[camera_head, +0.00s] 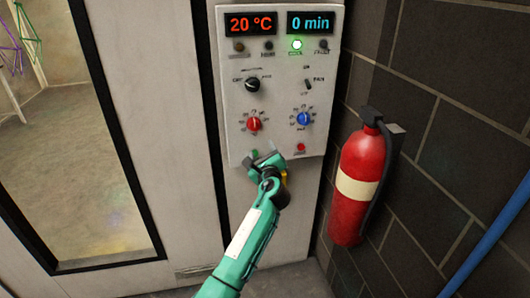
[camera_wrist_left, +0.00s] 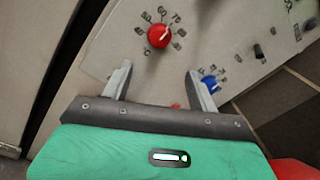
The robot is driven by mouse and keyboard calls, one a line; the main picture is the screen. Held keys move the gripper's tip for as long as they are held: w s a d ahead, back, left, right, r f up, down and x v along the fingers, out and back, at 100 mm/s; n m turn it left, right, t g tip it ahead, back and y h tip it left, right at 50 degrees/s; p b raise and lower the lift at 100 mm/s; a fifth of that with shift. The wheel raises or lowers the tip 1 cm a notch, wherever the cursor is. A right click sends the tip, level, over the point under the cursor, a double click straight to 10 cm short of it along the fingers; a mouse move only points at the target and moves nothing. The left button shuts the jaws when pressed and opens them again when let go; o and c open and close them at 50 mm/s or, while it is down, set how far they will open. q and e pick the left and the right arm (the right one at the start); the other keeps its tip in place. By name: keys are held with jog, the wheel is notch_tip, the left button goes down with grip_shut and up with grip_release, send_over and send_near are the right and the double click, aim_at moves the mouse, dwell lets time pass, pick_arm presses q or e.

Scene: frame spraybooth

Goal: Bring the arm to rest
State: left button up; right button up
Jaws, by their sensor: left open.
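My left gripper (camera_head: 264,160) is at the lower edge of the control panel (camera_head: 275,62), just below the red knob (camera_head: 254,124). In the left wrist view my left gripper (camera_wrist_left: 160,82) shows two fingers wide apart with nothing between them. The red knob (camera_wrist_left: 160,36) lies beyond the fingertips, apart from them. The blue knob (camera_wrist_left: 211,84) shows close beside the right finger in that view. My green left arm (camera_head: 246,248) comes up from the bottom of the head view. My right gripper is not in view.
The panel reads 20 °C and 0 min, with a green lamp (camera_head: 297,44) lit. A black selector (camera_head: 252,85) and a red button (camera_head: 301,147) are on it. A red fire extinguisher (camera_head: 352,205) hangs at right. A windowed door (camera_head: 150,70) is at left. A blue pipe (camera_head: 497,243) is far right.

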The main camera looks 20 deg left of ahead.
pick_arm(q)
jog(key=shift+w+f, duration=0.1)
dwell(0.3)
jog(key=s+d+f+n+g+h, duration=0.15)
jog(key=s+f, duration=0.25)
jog(key=f, duration=0.8)
jog(key=s+f+n+g+h, duration=0.2)
jog(key=s+f, duration=0.2)
jog(key=f, duration=0.9)
jog(key=s+d+f+n+g+h, duration=0.15)
jog(key=s+f, duration=0.25)
jog(key=f, duration=0.8)
jog(key=s+f+n+g+h, duration=0.3)
jog(key=s+f+n+g, duration=0.15)
jog(key=s+f, duration=1.4)
jog(key=s+f+n+g, duration=0.2)
jog(key=s+f, duration=0.3)
jog(key=s, duration=0.8)
jog(key=s+a+f+n+g, duration=0.1)
jog(key=s+f+n, duration=0.4)
jog(key=s, duration=0.9)
jog(key=s+f+n+g+h, duration=0.1)
jog(key=s+f+n, duration=0.3)
jog(key=s, duration=0.9)
jog(key=shift+s+a+f+g, duration=0.25)
jog(key=shift+a+f+g, duration=0.05)
jog(key=shift+f+g, duration=0.5)
